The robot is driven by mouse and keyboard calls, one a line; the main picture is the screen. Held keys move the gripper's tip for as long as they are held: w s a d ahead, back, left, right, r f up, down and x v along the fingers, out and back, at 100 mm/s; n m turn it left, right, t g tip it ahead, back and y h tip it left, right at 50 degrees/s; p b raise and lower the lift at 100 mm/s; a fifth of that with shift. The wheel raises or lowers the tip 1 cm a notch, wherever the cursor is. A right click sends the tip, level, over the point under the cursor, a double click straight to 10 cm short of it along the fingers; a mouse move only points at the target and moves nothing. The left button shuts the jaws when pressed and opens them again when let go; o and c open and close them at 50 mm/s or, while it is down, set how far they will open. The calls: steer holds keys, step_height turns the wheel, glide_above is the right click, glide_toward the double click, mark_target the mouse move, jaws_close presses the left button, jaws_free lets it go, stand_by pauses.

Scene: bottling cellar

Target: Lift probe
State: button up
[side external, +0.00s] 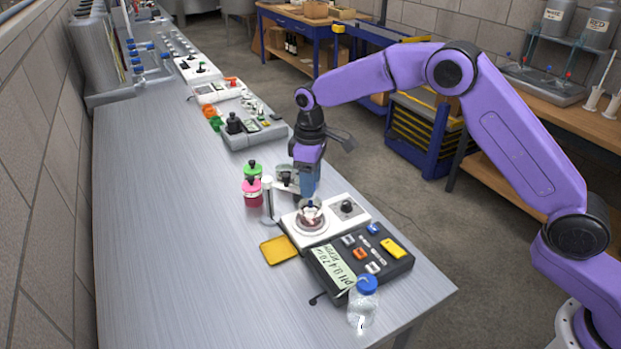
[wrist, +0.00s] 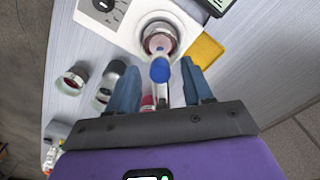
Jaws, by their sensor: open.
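The probe shows its blue cap (wrist: 160,69) in the wrist view, and its shaft goes down into a small glass beaker (wrist: 158,32). In the side view the beaker (side external: 309,220) stands on the white stirrer plate (side external: 346,207), and the probe's dark top (side external: 311,204) shows just below my fingers. My gripper (wrist: 160,64) is open, with one blue finger on each side of the cap and gaps between. In the side view my gripper (side external: 308,192) points down above the beaker. The probe's lower end is hard to make out.
A pH meter (side external: 388,262), yellow pad (side external: 279,249) and blue-capped bottle (side external: 362,305) lie nearer. The bench's left side is clear.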

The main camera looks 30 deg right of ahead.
jaws_close()
step_height(320, 180, up, 5)
steer(key=shift+f, duration=0.1)
steer(key=shift+r, duration=0.2)
jaws_free()
steer(key=shift+r, duration=0.1)
step_height(320, 180, up, 17)
stand_by(0.9)
